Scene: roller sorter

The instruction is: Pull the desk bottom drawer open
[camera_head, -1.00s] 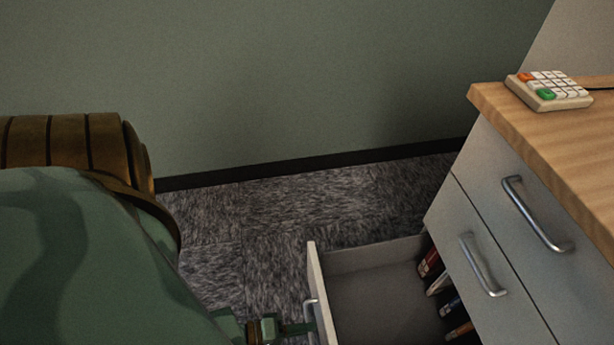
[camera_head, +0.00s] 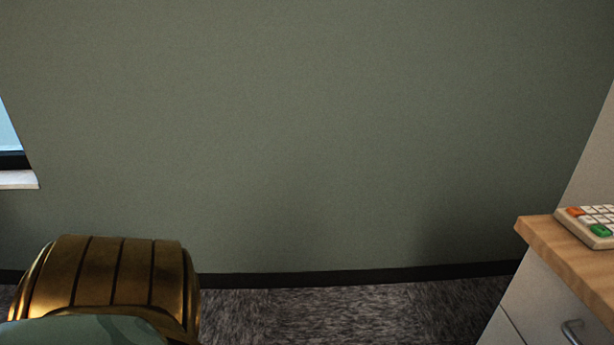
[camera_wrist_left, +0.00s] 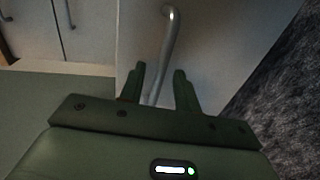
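In the left wrist view, a pale drawer front (camera_wrist_left: 215,45) carries a curved metal handle (camera_wrist_left: 170,42). It appears to be the bottom drawer's front. My left gripper (camera_wrist_left: 159,72) is open, its two dark green fingers apart on either side of the handle's lower stretch. I cannot tell whether either finger touches it. In the head view, only the top corner of the desk's drawer unit (camera_head: 537,290) shows, with part of an upper handle (camera_head: 572,332). The bottom drawer and both grippers are out of the head view.
The desk's wooden top (camera_head: 552,240) has a keypad (camera_head: 590,225) near its corner. A green wall (camera_head: 330,130) with dark skirting (camera_head: 350,277) stands behind. Grey carpet (camera_head: 340,315) is clear between my arm and the desk. Other cabinet fronts (camera_wrist_left: 90,35) show beyond the drawer.

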